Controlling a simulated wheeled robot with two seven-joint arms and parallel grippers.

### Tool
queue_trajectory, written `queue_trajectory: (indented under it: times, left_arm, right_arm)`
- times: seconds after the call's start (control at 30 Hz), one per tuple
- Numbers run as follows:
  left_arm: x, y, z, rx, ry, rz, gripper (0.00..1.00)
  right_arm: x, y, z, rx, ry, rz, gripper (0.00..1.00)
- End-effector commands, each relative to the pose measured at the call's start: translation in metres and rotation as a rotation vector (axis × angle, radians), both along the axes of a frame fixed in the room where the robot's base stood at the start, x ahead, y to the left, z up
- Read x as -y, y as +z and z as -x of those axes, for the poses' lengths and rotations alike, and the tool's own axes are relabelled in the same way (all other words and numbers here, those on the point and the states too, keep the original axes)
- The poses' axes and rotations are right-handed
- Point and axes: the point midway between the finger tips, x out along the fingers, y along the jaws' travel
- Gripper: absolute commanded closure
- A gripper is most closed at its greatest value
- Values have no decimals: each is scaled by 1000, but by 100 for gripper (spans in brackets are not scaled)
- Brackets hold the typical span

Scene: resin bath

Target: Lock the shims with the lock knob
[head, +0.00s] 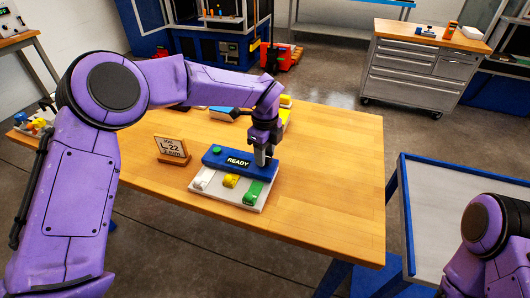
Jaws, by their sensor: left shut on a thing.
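A blue block (225,160) with a "READY" display and a green round button (217,150) stands at the back of a pale base plate (219,195) on the wooden table. Three shims lie along its front: a white one (203,178), a yellow one (231,181) and a green one (254,190). My left gripper (261,161) points down at the right end of the blue block. It is shut on the lock knob, which its fingers mostly hide. My right gripper is out of the picture; only part of that arm shows at the lower right.
A small sign (172,149) on a wooden stand is left of the block. Coloured items (286,103) lie behind my left arm. The table (335,160) is clear to the right. A blue-framed cart (403,215) stands at the right, and a grey drawer cabinet (410,75) behind.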

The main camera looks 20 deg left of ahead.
Motion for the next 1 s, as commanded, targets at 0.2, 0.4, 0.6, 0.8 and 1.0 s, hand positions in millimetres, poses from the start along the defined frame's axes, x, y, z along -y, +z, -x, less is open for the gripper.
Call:
queue_trajectory:
  times: [0.2,0.4,0.6,0.8,1.0]
  left_arm:
    - [0,0,0,0,-42,2,90]
    - [-1,0,0,0,-155,2,89]
    - [0,1,0,0,-333,2,89]
    - [-1,1,0,0,-523,2,89]
    - [-1,2,0,0,-713,2,89]
  right_arm:
    - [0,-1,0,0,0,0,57]
    - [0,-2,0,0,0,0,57]
    - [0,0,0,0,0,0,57]
    - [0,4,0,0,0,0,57]
    - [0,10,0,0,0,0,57]
